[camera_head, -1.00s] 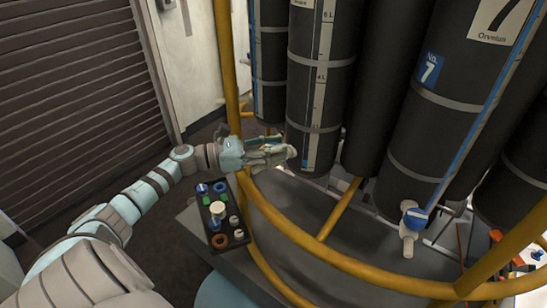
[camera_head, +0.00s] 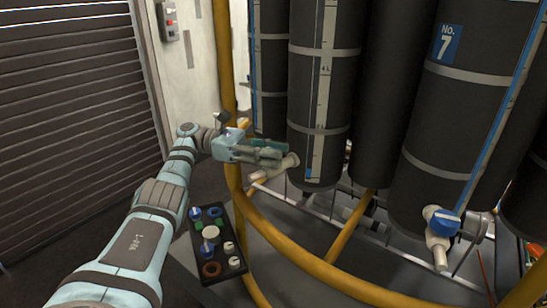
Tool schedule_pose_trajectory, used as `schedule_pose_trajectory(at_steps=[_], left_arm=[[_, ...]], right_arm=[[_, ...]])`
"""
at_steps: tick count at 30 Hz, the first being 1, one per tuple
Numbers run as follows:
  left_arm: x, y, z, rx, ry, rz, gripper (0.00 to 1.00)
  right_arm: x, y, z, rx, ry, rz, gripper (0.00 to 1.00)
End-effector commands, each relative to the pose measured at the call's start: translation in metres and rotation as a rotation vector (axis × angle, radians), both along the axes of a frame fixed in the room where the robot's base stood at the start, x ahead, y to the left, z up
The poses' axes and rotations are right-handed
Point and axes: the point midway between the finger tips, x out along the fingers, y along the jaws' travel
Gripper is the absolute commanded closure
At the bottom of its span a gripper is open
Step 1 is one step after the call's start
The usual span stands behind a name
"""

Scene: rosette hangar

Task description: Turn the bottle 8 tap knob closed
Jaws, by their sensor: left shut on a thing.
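My left gripper (camera_head: 268,153) reaches in from the left, at the foot of a tall black bottle (camera_head: 319,90) with a litre scale. Its fingers are shut on the knob of the tap there, and they hide the knob, so its angle cannot be read. The tap's pale body (camera_head: 287,164) shows just beyond and below the fingertips. No number is readable on this bottle. My right gripper is not in view.
A yellow rail (camera_head: 300,262) curves in front of the bottles, with an upright post (camera_head: 226,60). A black tray (camera_head: 213,262) of small parts sits below my arm. Bottle 7 (camera_head: 455,110) has a blue-knobbed tap (camera_head: 440,227) at right.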

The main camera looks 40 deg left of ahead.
Motion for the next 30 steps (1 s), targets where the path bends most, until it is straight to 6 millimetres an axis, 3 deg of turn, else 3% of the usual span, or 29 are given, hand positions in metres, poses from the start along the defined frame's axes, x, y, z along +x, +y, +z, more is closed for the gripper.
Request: schedule_pose_trajectory(at_steps=[10, 11, 14, 24, 30], left_arm=[[-0.001, -0.001, -0.003, 0.002, 0.008, -0.006, 0.93], [-0.001, -0.001, -0.003, 0.002, 0.008, -0.006, 0.61], [-0.001, -0.001, -0.002, 0.002, 0.007, -0.006, 0.45], [0.0, 0.0, 0.002, 0.001, 0.003, -0.004, 0.44], [-0.001, -0.001, 0.042, 0.002, -0.003, -0.005, 0.44]], right_arm=[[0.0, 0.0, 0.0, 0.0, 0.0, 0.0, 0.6], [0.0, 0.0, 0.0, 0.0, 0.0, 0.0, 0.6], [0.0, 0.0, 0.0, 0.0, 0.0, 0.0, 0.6], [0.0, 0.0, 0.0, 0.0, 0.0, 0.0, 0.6], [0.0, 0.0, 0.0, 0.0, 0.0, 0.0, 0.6]])
